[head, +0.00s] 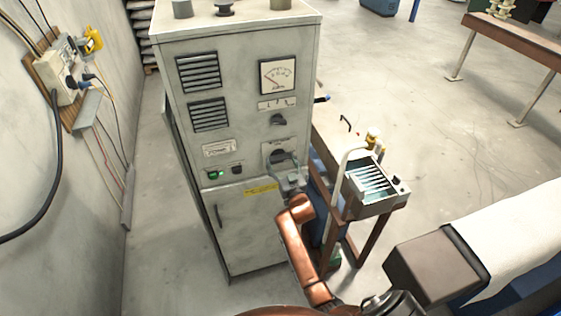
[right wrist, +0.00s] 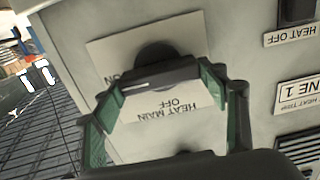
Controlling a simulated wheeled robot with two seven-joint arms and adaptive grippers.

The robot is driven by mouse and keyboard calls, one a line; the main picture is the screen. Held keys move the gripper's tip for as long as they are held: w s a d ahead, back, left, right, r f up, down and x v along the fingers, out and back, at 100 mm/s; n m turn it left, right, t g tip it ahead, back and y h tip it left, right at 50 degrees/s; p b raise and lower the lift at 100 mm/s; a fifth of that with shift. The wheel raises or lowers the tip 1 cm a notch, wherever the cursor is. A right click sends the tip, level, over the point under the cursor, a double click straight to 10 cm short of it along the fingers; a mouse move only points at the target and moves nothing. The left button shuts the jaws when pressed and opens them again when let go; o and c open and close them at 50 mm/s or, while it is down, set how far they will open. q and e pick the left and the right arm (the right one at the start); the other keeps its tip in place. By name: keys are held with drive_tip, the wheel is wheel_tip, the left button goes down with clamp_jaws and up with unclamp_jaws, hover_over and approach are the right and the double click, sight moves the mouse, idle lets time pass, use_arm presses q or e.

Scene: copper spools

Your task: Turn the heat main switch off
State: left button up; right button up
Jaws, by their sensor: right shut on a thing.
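The heat main switch (head: 279,155) is a dark rotary knob on a pale plate low on the right of the grey cabinet's front. In the right wrist view, the heat main switch (right wrist: 155,73) is a dark bar handle, with the plate's "HEAT MAIN" and "OFF" lettering upside down below it. The bar lies nearly level there, its left end close to the "ON" mark. My right gripper (head: 286,172) is at the switch. Its green fingers, in the right wrist view (right wrist: 163,88), are shut on the bar's two ends. My left gripper is out of view.
The grey cabinet (head: 250,225) also carries a dial gauge (head: 277,77), a second knob (head: 278,119), vents and a lit green button (head: 213,175). A bench with a metal basket (head: 375,205) stands close on the right. A wall panel (head: 62,75) with cables is on the left.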

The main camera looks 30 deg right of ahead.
drive_tip(key=n+b, duration=0.1)
drive_tip(key=n, duration=0.3)
drive_tip(key=shift+a+f+n, duration=0.1)
drive_tip(key=shift+n, duration=0.3)
drive_tip(key=n+b, duration=0.1)
drive_tip(key=n, duration=0.3)
drive_tip(key=shift+n, duration=0.3)
drive_tip(key=n, duration=0.4)
drive_tip(key=shift+a+f+n+b, duration=0.1)
drive_tip(key=shift+f+n+b, duration=0.05)
drive_tip(key=shift+n+b, duration=0.2)
drive_tip(key=shift+n, duration=1.85)
drive_tip(key=shift+f, duration=0.1)
drive_tip(key=o, duration=1.2)
drive_tip(key=shift+c, duration=0.2)
